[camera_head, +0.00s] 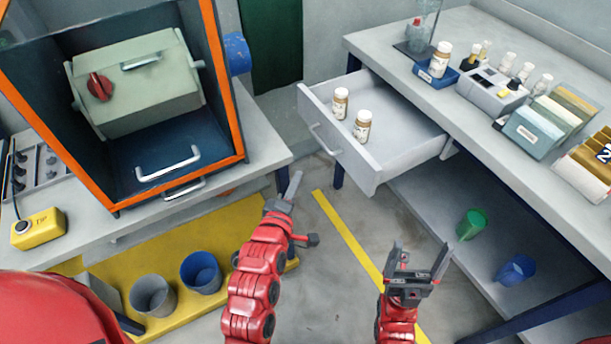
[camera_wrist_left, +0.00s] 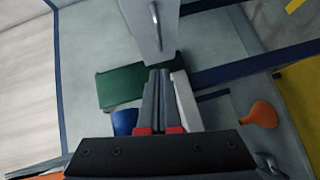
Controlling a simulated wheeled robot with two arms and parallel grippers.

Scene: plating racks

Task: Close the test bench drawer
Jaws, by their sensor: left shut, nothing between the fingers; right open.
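The test bench drawer (camera_head: 375,168) is pulled out from the bench (camera_head: 400,62) at the right in the head view. Two small brown bottles with white caps, one at the back (camera_head: 340,103) and one nearer (camera_head: 362,126), stand in it. A bar handle (camera_head: 325,140) is on its front. My left gripper (camera_head: 294,186) is shut and empty, left of the drawer front and apart from it. In the left wrist view the drawer front (camera_wrist_left: 150,30) is ahead of the shut fingers (camera_wrist_left: 158,75). My right gripper (camera_head: 421,254) is open and empty, below the drawer in the picture.
An orange-framed cabinet (camera_head: 226,90) stands on the left table (camera_head: 262,145), close to my left gripper. Grey (camera_head: 152,296) and blue (camera_head: 201,272) buckets stand on a yellow platform. Green (camera_head: 471,224) and blue (camera_head: 515,270) cups are on the bench's lower shelf. Floor between is clear.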

